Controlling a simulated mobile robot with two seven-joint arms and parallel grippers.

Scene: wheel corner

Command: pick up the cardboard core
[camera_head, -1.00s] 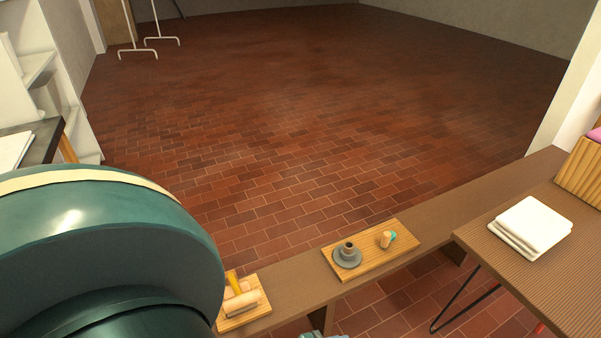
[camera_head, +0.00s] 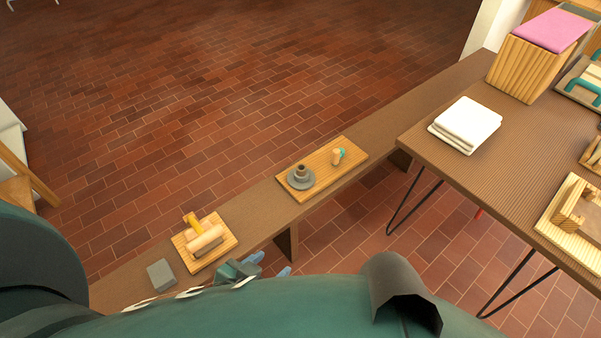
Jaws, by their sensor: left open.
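A short brown tube, which looks like the cardboard core (camera_head: 301,170), stands upright in the middle of a grey round flanged piece (camera_head: 301,181). Both are on a wooden board (camera_head: 322,182) on the long brown bench. My left gripper (camera_head: 269,265) is low in the view, beside the near edge of the bench. Its pale blue fingertips are apart, and nothing shows between them. It is apart from the tube, to the lower left of it. My arm hides part of the gripper. My right gripper is not in view.
On the bench (camera_head: 395,120), a second wooden board (camera_head: 228,240) holds a roller-like tool (camera_head: 205,238), with a grey block (camera_head: 161,275) beside it. A small tan peg with teal (camera_head: 337,156) shares the tube's board. A table with white folded cloths (camera_head: 466,124) stands right.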

